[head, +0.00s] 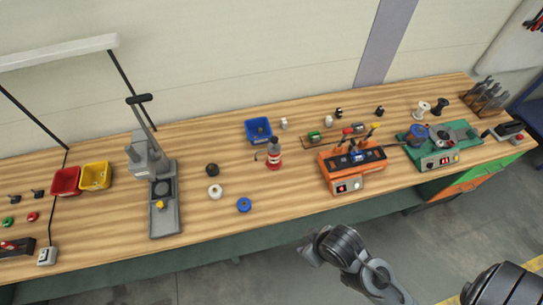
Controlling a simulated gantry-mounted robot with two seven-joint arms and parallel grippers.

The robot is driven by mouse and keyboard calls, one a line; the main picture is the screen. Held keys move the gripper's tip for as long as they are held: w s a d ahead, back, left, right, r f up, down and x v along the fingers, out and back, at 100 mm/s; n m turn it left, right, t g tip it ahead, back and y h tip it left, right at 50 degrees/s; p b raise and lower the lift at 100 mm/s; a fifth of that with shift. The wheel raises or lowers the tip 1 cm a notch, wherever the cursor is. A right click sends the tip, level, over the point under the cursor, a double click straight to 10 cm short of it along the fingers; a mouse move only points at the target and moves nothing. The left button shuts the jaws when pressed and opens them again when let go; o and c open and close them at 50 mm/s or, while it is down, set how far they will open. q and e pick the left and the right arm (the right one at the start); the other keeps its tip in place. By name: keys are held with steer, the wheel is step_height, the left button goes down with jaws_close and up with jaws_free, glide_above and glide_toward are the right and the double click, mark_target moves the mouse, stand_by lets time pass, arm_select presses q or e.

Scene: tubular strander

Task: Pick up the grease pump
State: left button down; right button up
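The grease pump (274,157), which I take to be the red bottle with a dark pump head and a light band, stands upright near the middle of the wooden workbench. My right gripper (308,250) is in front of the bench's front edge, below and to the right of the bottle in the picture, well apart from it. It is small and seen at an angle, so its fingers cannot be made out. My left gripper is not in view.
A blue bin (258,131) stands just behind the bottle. Black, white and blue spools (244,205) lie to its left and front. An orange device (352,166) stands to the right, a grey lever press (164,205) to the left. Bare wood lies in front of the bottle.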

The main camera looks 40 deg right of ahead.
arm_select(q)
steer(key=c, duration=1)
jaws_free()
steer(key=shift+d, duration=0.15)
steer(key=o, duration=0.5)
